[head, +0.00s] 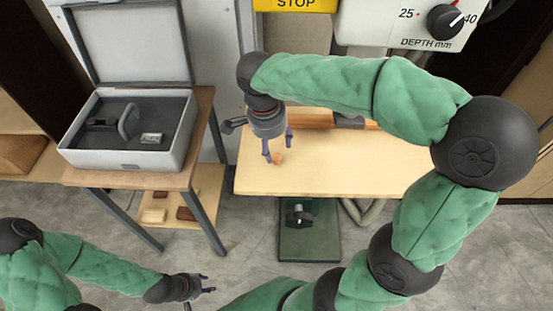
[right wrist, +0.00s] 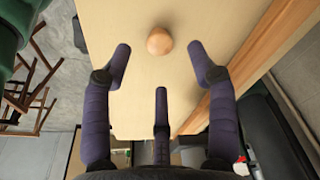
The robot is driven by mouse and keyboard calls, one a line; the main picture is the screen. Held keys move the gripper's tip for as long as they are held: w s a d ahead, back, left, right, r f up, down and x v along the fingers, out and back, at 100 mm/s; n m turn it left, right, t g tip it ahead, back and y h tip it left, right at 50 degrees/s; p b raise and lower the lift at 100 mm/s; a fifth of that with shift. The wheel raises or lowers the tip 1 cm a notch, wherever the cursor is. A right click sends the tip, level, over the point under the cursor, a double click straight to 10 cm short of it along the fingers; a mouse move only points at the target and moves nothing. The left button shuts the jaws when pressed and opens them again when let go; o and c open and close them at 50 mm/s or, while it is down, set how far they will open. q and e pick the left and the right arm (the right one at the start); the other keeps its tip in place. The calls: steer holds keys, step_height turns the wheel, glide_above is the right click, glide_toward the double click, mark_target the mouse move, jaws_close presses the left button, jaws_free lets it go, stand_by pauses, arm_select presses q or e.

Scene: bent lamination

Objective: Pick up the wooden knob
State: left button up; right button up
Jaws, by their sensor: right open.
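The wooden knob (head: 278,159) is a small round light-brown ball on the pale wooden table top (head: 350,170). In the right wrist view the knob (right wrist: 160,41) lies centred between the two outer fingers and just past their tips, apart from all the fingers. My right gripper (head: 277,148) points down at the table close to the knob. It is open and empty in the right wrist view (right wrist: 160,66). My left gripper (head: 203,287) is at the lower left, away from the table, with its fingers spread and empty.
An orange-brown wooden strip (right wrist: 235,85) runs along the table's back side. An open grey case (head: 128,162) stands on a side table at the left. A machine with a depth dial (head: 445,21) is behind. The table right of the knob is clear.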

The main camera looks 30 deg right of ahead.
mark_target(276, 156)
steer(key=f, duration=0.1)
steer(key=f+b, duration=0.1)
steer(key=f, duration=0.3)
steer(key=shift+d+b, duration=0.4)
steer(key=c, duration=0.9)
